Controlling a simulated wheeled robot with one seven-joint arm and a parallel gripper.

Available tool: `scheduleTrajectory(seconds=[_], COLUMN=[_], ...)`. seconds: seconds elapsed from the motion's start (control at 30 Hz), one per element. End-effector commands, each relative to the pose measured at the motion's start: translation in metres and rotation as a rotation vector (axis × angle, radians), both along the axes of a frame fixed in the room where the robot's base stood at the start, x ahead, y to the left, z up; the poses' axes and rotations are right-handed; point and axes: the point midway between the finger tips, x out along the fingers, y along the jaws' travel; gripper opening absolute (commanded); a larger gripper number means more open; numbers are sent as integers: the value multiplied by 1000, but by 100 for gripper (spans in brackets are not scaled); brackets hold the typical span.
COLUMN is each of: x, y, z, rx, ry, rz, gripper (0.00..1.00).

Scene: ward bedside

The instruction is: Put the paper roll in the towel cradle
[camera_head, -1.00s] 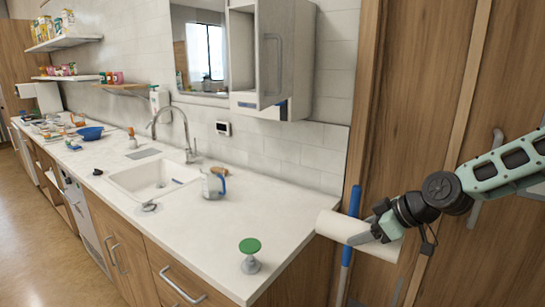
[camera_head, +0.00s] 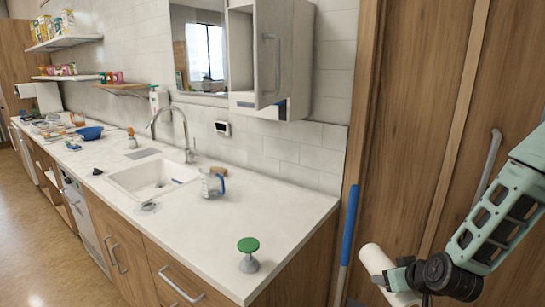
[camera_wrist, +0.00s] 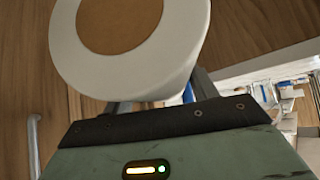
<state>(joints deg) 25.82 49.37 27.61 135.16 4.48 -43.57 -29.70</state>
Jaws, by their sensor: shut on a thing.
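The white paper roll (camera_head: 376,262) is at the lower right of the head view, held in the air in front of the wooden doors. In the wrist view the roll (camera_wrist: 72,62) fills the top, its round end with a brown centre facing the camera. My gripper (camera_head: 394,280) is shut on the roll; the wrist view shows a finger on each side, partly hidden behind the roll. I cannot make out the towel cradle for certain. A white upright shape (camera_head: 48,97) stands at the far left end of the counter, too small to identify.
The white counter (camera_head: 270,215) has a sink (camera_head: 150,178), a clear jug (camera_head: 212,183) and a green-topped object (camera_head: 248,252) near its front edge. A blue pole (camera_head: 350,220) stands beside the counter end. Floor (camera_head: 45,250) at the left is free.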

Motion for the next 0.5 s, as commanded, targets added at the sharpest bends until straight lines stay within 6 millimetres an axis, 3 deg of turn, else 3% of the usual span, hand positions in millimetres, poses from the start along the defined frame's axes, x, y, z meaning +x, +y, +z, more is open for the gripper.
scheduleTrajectory(seconds=[0.1, 0.2, 0.37, 0.5], x=[-3, -5, -6, -26], y=[-13, -22, -22, -21], z=[-23, -32, -29, -18], rx=[0, -1, 1, -2], ry=[2, -2, -4, -3], rz=[-124, -190, -185, -179], gripper=[25, 25, 25, 25])
